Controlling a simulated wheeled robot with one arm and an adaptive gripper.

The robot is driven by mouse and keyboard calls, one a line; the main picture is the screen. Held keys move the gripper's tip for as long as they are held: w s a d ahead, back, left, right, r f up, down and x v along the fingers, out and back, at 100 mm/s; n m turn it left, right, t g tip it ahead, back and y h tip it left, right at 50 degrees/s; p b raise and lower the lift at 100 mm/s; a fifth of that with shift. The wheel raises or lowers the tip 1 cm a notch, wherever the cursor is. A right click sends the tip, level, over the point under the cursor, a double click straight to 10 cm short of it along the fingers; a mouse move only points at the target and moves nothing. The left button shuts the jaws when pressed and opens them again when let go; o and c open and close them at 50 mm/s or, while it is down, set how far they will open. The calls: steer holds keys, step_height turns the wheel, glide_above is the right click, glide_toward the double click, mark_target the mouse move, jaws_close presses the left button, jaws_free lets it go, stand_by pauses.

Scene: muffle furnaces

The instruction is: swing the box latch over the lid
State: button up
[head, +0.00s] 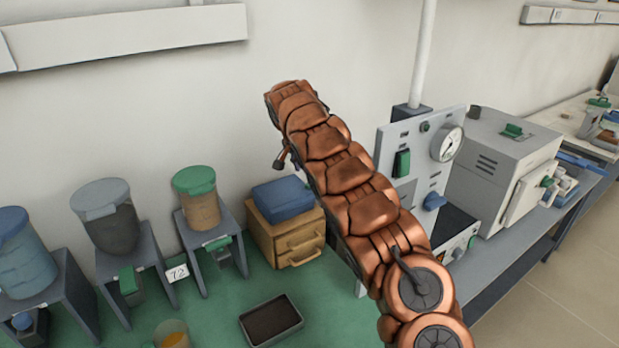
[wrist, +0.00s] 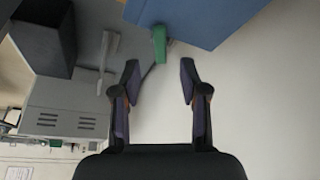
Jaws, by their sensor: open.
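In the head view a blue box or lid (head: 282,199) sits on a small wooden drawer unit (head: 290,240) by the wall. I cannot make out a latch on it. My gripper (wrist: 159,68) is open and empty in the wrist view, its two dark fingers apart with pale wall behind. A green piece (wrist: 159,44) shows just beyond the fingertips, beside a large blue surface (wrist: 205,18). I cannot tell whether these are the latch and lid. In the head view my copper arm hides most of the gripper.
Several lidded canisters on grey stands, one with a green lid (head: 194,180), line the left. A dark tray (head: 271,320) lies on the green bench top. A gauge panel (head: 418,150) and a grey furnace (head: 500,165) stand right of the arm.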

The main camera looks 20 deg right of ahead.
mark_target(309, 183)
steer(key=shift+p+x, duration=1.2)
steer(key=shift+x, duration=2)
jaws_close()
